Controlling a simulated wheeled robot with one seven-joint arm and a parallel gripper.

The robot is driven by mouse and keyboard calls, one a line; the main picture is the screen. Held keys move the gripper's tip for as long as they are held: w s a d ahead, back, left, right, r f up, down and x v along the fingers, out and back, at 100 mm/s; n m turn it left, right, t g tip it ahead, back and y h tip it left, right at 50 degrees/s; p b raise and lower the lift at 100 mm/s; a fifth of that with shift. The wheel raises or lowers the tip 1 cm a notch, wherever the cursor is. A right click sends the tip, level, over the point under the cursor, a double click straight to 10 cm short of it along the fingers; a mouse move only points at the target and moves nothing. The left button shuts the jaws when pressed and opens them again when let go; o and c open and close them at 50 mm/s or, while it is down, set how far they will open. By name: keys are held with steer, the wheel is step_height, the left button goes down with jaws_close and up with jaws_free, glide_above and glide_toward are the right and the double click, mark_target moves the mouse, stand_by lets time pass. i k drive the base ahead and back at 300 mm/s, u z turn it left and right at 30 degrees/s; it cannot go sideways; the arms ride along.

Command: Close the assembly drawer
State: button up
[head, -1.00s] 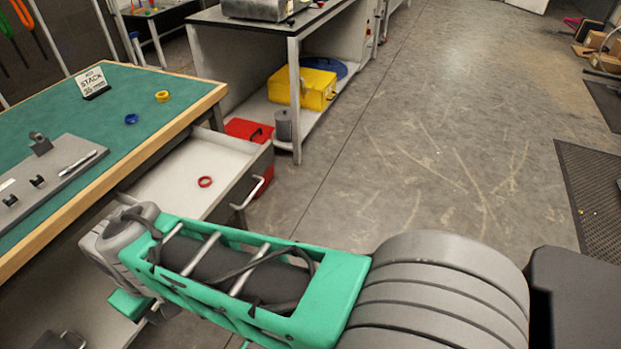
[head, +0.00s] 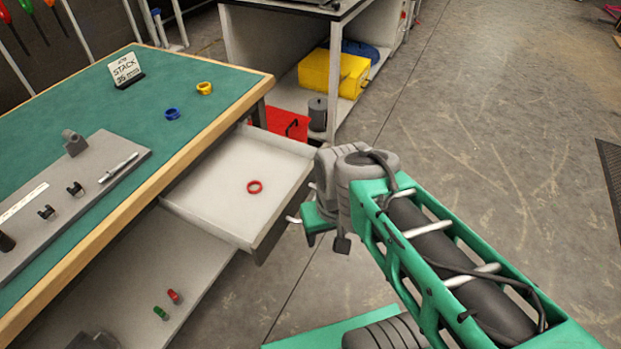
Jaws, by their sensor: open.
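The assembly drawer (head: 215,205) is pulled out from under the green-topped workbench (head: 185,100). A red ring (head: 254,187) lies inside it. The drawer's front panel (head: 283,215) faces right, and its handle is mostly hidden behind my arm's end. My gripper (head: 328,230) is at the right of the drawer front, close to the handle. Its fingers show only in part, below the grey wrist; it is open, and I see nothing held in it. I cannot tell whether it touches the handle or the front.
On the bench are a blue ring (head: 172,113), a yellow ring (head: 204,88), a sign (head: 125,70) and a grey fixture plate (head: 75,190). A red box (head: 287,125) and a yellow case (head: 333,73) sit behind the drawer.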

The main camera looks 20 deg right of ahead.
mark_target(215, 197)
steer(key=i, duration=0.3)
steer(key=k, duration=1.55)
steer(key=u, duration=0.8)
steer(key=i, duration=1.45)
steer(key=z, duration=0.5)
